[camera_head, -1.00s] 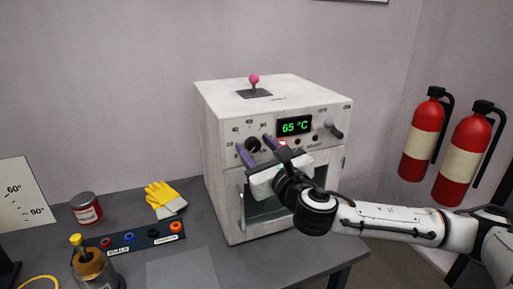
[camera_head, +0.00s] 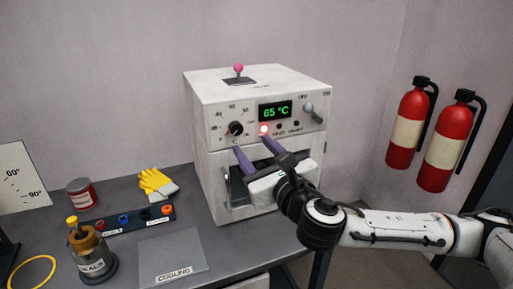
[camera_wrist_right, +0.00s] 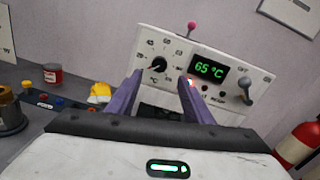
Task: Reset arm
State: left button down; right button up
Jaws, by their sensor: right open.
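My right gripper (camera_head: 251,147) is open and empty, its two purple fingers apart in front of the oven's control panel. In the right wrist view the fingers (camera_wrist_right: 163,80) point toward the panel, with nothing between them. The white oven (camera_head: 207,106) stands on the grey bench. Its green display (camera_head: 275,111) reads 65 °C. A black dial (camera_head: 235,129) is left of it, and a red light (camera_head: 264,129) glows below it. A lever switch (camera_head: 312,112) is at the panel's right. My gripper hides part of the oven's lower front. My left gripper is out of view.
Yellow gloves (camera_head: 156,183), a red can (camera_head: 81,194), a socket strip (camera_head: 128,220) and a SEALS jar (camera_head: 90,262) are on the bench (camera_head: 205,218). A grey COOLING pad (camera_head: 172,257) is in front. Two fire extinguishers (camera_head: 407,130) are at the right wall.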

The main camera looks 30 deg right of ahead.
jog(key=shift+w, duration=0.1)
jog(key=s+a+f+m+g+y, duration=0.25)
jog(key=f+m, duration=0.25)
jog(key=f, duration=0.4)
jog(key=s+a+f+m+g+y, duration=0.1)
jog(key=s+a+f+m+g, duration=0.1)
jog(key=a+f+m, duration=0.5)
jog(key=s+a+f+m+g+y, duration=0.1)
jog(key=s+f+m+g, duration=0.2)
jog(key=f, duration=0.9)
jog(key=s+a+f+m+g, duration=0.1)
jog(key=s+a+f+m, duration=0.1)
jog(key=s+f+m, duration=0.5)
jog(key=s+a+f+m+y, duration=0.1)
jog(key=s+a+f+m, duration=0.1)
jog(key=s+f+m, duration=0.6)
jog(key=s+m, duration=0.2)
jog(key=m, duration=0.2)
jog(key=shift+f+g, duration=0.3)
jog(key=shift+g, duration=0.05)
